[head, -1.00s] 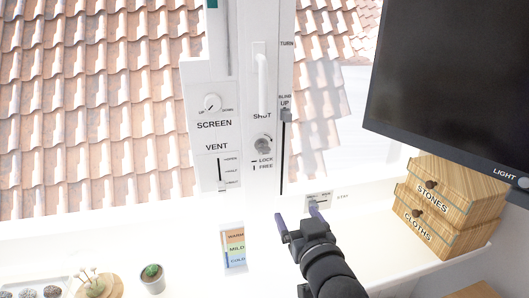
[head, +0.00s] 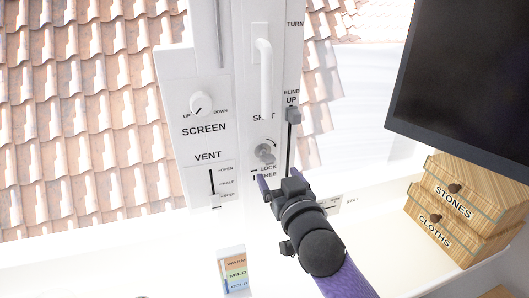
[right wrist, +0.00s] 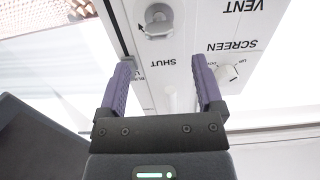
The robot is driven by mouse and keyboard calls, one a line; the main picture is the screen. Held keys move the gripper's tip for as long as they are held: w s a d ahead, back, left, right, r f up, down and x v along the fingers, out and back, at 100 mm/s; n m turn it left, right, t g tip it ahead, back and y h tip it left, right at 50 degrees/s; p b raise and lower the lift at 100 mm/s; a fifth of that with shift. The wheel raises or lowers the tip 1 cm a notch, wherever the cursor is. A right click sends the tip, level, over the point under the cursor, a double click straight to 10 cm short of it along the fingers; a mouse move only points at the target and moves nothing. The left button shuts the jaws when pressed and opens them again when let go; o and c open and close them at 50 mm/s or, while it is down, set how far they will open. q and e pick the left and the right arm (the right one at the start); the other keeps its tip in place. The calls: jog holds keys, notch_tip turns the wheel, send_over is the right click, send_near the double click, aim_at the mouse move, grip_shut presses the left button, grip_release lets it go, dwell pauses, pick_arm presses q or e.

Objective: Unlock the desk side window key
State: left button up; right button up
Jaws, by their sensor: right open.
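The window key (head: 265,151) is a round grey-metal lock with a small key on the white window post, under the word SHUT and above the LOCK and FREE marks. It also shows in the right wrist view (right wrist: 158,20), at the top, ahead of the fingers. My right gripper (head: 280,180), with purple fingers, is open and empty just below the key in the head view. In the right wrist view my open fingers (right wrist: 161,66) stand apart, short of the key. They partly hide the LOCK and FREE marks in the head view. My left gripper is not in view.
A white window handle (head: 265,75) stands above the key. The SCREEN knob (head: 202,103) and VENT slider (head: 212,184) are left of it, the BLIND slider (head: 293,115) right. A monitor (head: 460,90) and wooden boxes (head: 440,205) stand at the right.

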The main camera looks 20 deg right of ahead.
aim_at(270, 162)
jog(key=w, duration=0.7)
jog(key=shift+w+a+b, duration=0.15)
jog(key=shift+w+b, duration=0.1)
jog(key=shift+b, duration=0.15)
